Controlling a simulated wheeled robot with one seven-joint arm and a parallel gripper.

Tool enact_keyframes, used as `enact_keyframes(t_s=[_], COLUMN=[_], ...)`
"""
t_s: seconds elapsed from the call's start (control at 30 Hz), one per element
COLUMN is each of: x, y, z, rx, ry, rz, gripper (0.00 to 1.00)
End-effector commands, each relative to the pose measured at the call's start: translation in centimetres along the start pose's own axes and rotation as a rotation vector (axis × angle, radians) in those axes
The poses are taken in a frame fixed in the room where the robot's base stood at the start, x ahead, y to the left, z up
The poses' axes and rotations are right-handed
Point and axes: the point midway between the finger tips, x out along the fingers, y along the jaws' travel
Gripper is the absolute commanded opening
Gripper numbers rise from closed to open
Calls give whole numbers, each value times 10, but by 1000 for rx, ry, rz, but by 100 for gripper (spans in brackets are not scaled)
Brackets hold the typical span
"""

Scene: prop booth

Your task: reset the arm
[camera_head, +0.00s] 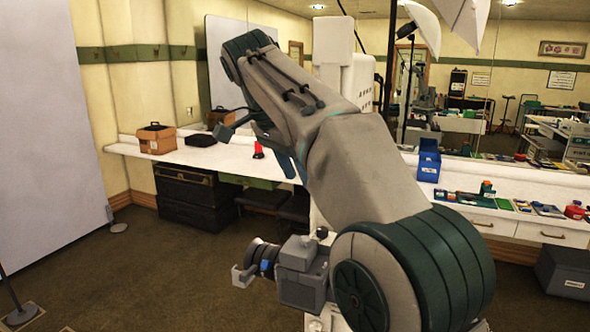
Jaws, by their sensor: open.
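My arm rises from the lower right of the head view, bends at an elbow at the upper left and hides part of the scene behind it. My gripper (243,275) appears at the lower left of the arm, past a grey wrist block and a blue ring, low in front of the carpet. It points left and is open, with nothing seen between its fingers. It is apart from the counter and the things on it.
A white counter (130,152) runs along the wall. On it stand a brown box (156,138), a red object (258,150) and a blue bin (429,166). Dark cases (195,196) sit below. A grey panel (45,130) stands left. Carpet (150,270) left of my gripper is clear.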

Motion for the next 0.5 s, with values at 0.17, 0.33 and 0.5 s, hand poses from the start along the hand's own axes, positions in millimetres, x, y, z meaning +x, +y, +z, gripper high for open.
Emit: enact_keyframes(t_s=[0.17, 0.33, 0.5], x=[4, 29, 65], y=[6, 35, 73], z=[-3, -11, -10], rx=[-26, -176, -353], ry=[-4, -29, -60], rz=[-3, -34, -84], gripper=[44, 44, 44])
